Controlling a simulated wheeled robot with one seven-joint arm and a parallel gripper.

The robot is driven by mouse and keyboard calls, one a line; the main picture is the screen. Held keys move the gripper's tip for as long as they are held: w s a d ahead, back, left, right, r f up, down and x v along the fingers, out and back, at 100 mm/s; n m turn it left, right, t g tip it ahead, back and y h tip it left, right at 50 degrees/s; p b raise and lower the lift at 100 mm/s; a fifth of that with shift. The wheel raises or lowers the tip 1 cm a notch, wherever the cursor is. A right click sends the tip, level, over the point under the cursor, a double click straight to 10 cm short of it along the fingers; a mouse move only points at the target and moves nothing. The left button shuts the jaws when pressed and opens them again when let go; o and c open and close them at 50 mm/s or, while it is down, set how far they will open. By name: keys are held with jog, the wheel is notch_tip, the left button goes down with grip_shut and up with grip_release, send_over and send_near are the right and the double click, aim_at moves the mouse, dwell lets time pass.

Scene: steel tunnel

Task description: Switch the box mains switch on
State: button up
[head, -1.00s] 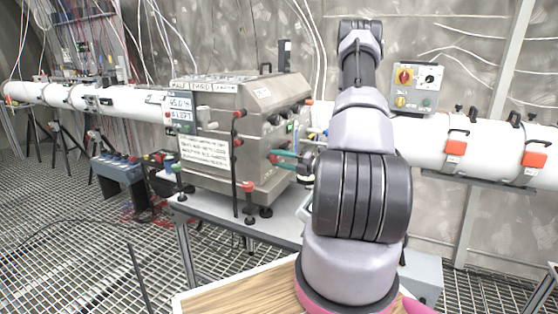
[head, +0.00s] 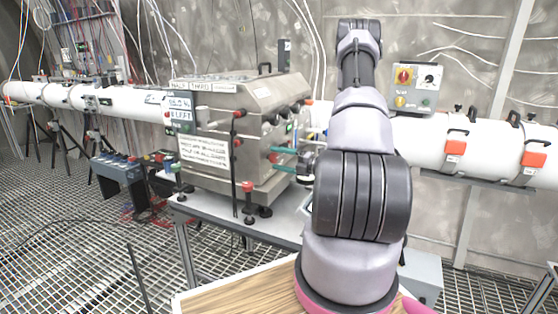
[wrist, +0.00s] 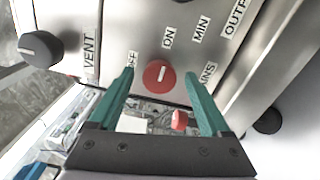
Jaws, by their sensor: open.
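The box mains switch (wrist: 158,76) is a round red knob with a white pointer mark on the steel box's panel. Its mark points roughly upward in the wrist view, leaning slightly toward the ON label (wrist: 169,37). The OFF label is partly hidden by the left finger, and the MAINS label (wrist: 207,75) is partly covered by the right one. My gripper (wrist: 160,74) is open, its teal fingers on either side of the knob; I cannot tell whether they touch it. In the head view my gripper (head: 273,157) reaches the right side of the steel box (head: 207,121).
A black knob (wrist: 41,49) sits near the VENT label (wrist: 91,51). A second red knob (wrist: 179,120) shows lower down between the fingers. The box stands on a grey table (head: 204,205). A white tube (head: 409,138) and a grey control box (head: 418,86) lie to the right.

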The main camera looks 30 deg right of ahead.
jog(key=v, duration=1)
jog(key=shift+s+d, duration=0.25)
jog(key=shift+s, duration=0.05)
